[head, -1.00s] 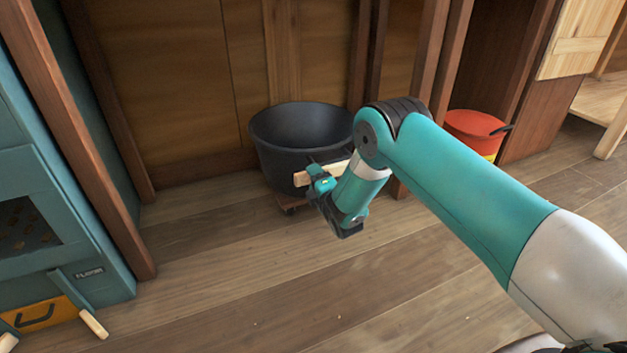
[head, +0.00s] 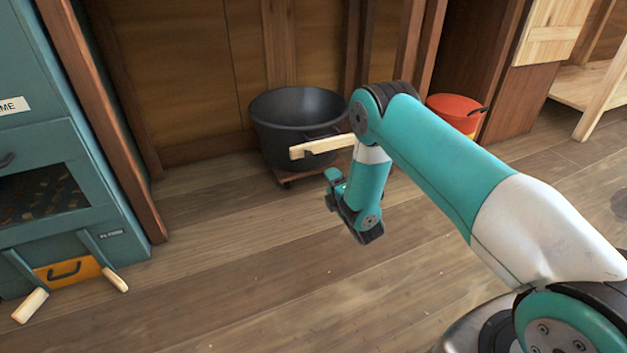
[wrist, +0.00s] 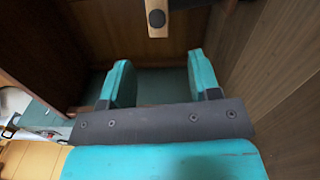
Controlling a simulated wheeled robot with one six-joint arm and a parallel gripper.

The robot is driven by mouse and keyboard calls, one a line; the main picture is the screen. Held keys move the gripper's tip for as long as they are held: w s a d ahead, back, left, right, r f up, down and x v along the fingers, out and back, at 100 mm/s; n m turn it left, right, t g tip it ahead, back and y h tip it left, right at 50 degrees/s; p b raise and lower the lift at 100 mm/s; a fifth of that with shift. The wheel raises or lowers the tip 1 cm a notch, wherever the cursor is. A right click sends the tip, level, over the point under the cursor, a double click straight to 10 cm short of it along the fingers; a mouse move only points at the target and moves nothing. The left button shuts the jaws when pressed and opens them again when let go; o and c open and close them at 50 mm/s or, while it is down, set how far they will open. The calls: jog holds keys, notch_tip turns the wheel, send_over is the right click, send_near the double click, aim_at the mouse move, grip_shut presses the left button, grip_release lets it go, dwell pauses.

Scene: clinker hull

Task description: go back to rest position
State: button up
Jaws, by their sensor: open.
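My gripper (head: 336,188) is in front of and a little below a wooden handle (head: 318,148) in the head view, clear of it. In the wrist view, the two teal fingers of my gripper (wrist: 162,82) stand wide apart with nothing between them. The wooden handle (wrist: 157,20) shows at the top edge of that view, beyond the fingertips. The handle sticks out in front of a black tub (head: 300,112). My arm hides where the handle's right end joins.
The tub stands on a low wooden dolly (head: 287,178) by the panelled wall. A red bucket (head: 455,108) stands right of it, partly behind my arm. A teal cabinet (head: 100,170) with a yellow drawer (head: 66,271) and wood-tipped bars is at left. The plank floor (head: 220,270) in front is clear.

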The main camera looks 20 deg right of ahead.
jog(key=shift+s+a, duration=0.15)
jog(key=shift+s, duration=0.3)
jog(key=shift+a, duration=0.15)
